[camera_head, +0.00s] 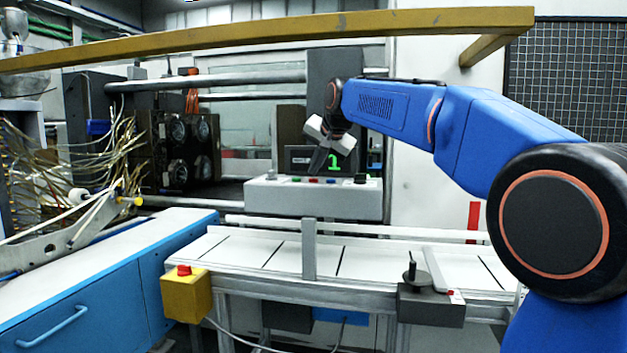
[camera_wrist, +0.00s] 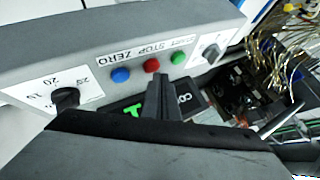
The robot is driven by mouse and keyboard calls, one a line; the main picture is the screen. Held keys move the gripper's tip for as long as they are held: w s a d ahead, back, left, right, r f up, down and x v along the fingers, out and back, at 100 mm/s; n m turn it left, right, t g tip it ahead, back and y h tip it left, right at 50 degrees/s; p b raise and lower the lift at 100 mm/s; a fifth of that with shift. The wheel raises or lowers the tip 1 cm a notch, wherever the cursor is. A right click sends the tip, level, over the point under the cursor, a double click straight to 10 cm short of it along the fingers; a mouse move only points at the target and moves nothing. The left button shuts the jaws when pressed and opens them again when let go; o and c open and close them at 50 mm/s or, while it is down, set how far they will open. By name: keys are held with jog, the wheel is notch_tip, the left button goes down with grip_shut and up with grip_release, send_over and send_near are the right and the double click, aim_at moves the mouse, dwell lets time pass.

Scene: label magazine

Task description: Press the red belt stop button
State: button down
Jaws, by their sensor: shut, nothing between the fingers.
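A grey control box (camera_head: 313,200) carries a red button (camera_wrist: 152,65) labelled STOP, between a blue button (camera_wrist: 120,75) labelled ZERO and a green button (camera_wrist: 178,57) labelled START. In the head view the red button (camera_head: 314,180) is a small spot on the box top. My gripper (camera_wrist: 161,78) is shut and empty, its fingertips close to the red button in the wrist view. I cannot tell whether they touch it. In the head view my gripper (camera_head: 317,168) is over the box. Another red button (camera_head: 184,269) sits on a yellow box (camera_head: 186,296) at lower left.
A dark display (camera_head: 301,158) with a green digit stands behind the control box. A black dial (camera_wrist: 66,98) and a selector knob (camera_wrist: 211,53) flank the buttons. The white conveyor (camera_head: 375,262) lies in front. A yellow bar (camera_head: 270,38) crosses above.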

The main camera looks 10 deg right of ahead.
jog(key=shift+f, duration=0.5)
dwell(0.8)
jog(key=shift+r, duration=0.9)
jog(key=shift+r, duration=0.1)
jog(key=shift+r, duration=2.45)
jog(key=n+g, duration=0.1)
jog(key=n, duration=0.1)
send_near(315, 180)
jog(key=s+d+f, duration=0.2)
jog(key=s+f, duration=0.3)
jog(key=s+d+f+n+g+h, duration=0.1)
jog(key=s+d+f+n, duration=0.1)
jog(key=s+f, duration=1.5)
jog(key=s+d+f+n+g, duration=0.2)
jog(key=s+d+f, duration=0.2)
jog(key=s+f, duration=1.4)
jog(key=shift+s+d+f+n+h, duration=0.2)
jog(key=shift+s+n+h, duration=0.2)
jog(key=shift+s, duration=0.55)
